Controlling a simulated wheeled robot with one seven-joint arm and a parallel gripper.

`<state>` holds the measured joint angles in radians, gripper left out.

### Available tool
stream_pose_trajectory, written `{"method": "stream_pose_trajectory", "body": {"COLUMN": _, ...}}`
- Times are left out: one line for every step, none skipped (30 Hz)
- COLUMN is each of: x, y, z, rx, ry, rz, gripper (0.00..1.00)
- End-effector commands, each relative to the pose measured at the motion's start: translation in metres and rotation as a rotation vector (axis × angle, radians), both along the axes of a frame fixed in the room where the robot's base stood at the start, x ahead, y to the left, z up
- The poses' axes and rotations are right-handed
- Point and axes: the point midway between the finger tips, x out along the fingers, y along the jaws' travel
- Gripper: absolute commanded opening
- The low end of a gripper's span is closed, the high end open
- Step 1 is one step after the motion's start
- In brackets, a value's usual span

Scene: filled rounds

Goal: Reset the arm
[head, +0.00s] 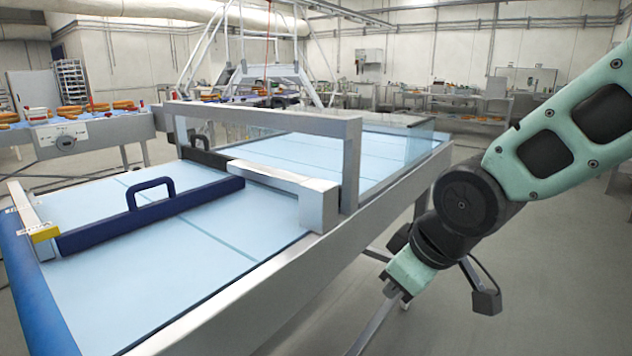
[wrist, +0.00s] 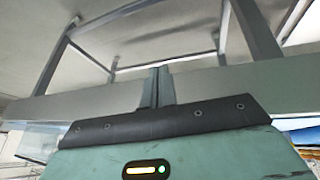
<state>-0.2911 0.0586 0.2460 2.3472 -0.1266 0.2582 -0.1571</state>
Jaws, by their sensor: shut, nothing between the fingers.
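My gripper (head: 398,292) hangs at the lower right in the head view, beside the near long side of the light-blue table and apart from it. My pale green arm comes in from the right edge. In the wrist view the two fingers (wrist: 158,86) stand together at the middle, shut, with nothing between them. The metal side of the table lies beyond them there.
The table (head: 240,240) has a metal frame (head: 270,115) across it and a dark blue bar with a handle (head: 150,215) on its top. Another table with round orange items (head: 75,112) stands back left. Grey floor (head: 540,290) is open at the right.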

Motion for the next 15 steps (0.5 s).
{"method": "stream_pose_trajectory", "body": {"x": -0.031, "y": 0.001, "z": -0.006, "rx": -0.014, "ry": 0.069, "rz": -0.013, "gripper": 0.00}}
{"method": "stream_pose_trajectory", "body": {"x": -0.047, "y": 0.000, "z": -0.009, "rx": -0.024, "ry": 0.110, "rz": -0.024, "gripper": 0.00}}
{"method": "stream_pose_trajectory", "body": {"x": -0.067, "y": -0.001, "z": -0.014, "rx": -0.037, "ry": 0.159, "rz": -0.037, "gripper": 0.00}}
{"method": "stream_pose_trajectory", "body": {"x": -0.082, "y": -0.002, "z": -0.016, "rx": -0.048, "ry": 0.195, "rz": -0.046, "gripper": 0.00}}
{"method": "stream_pose_trajectory", "body": {"x": -0.096, "y": -0.004, "z": -0.019, "rx": -0.058, "ry": 0.227, "rz": -0.056, "gripper": 0.00}}
{"method": "stream_pose_trajectory", "body": {"x": -0.114, "y": -0.006, "z": -0.022, "rx": -0.074, "ry": 0.270, "rz": -0.067, "gripper": 0.00}}
{"method": "stream_pose_trajectory", "body": {"x": -0.126, "y": -0.008, "z": -0.024, "rx": -0.085, "ry": 0.299, "rz": -0.076, "gripper": 0.00}}
{"method": "stream_pose_trajectory", "body": {"x": -0.139, "y": -0.010, "z": -0.026, "rx": -0.098, "ry": 0.329, "rz": -0.084, "gripper": 0.00}}
{"method": "stream_pose_trajectory", "body": {"x": -0.155, "y": -0.014, "z": -0.028, "rx": -0.113, "ry": 0.366, "rz": -0.096, "gripper": 0.00}}
{"method": "stream_pose_trajectory", "body": {"x": -0.167, "y": -0.017, "z": -0.029, "rx": -0.126, "ry": 0.393, "rz": -0.104, "gripper": 0.00}}
{"method": "stream_pose_trajectory", "body": {"x": -0.179, "y": -0.020, "z": -0.030, "rx": -0.140, "ry": 0.421, "rz": -0.111, "gripper": 0.00}}
{"method": "stream_pose_trajectory", "body": {"x": -0.195, "y": -0.024, "z": -0.032, "rx": -0.159, "ry": 0.455, "rz": -0.123, "gripper": 0.00}}
{"method": "stream_pose_trajectory", "body": {"x": -0.189, "y": -0.023, "z": -0.015, "rx": -0.152, "ry": 0.449, "rz": -0.124, "gripper": 0.00}}
{"method": "stream_pose_trajectory", "body": {"x": -0.188, "y": -0.022, "z": -0.008, "rx": -0.151, "ry": 0.447, "rz": -0.125, "gripper": 0.00}}
{"method": "stream_pose_trajectory", "body": {"x": -0.187, "y": -0.022, "z": 0.000, "rx": -0.150, "ry": 0.445, "rz": -0.123, "gripper": 0.00}}
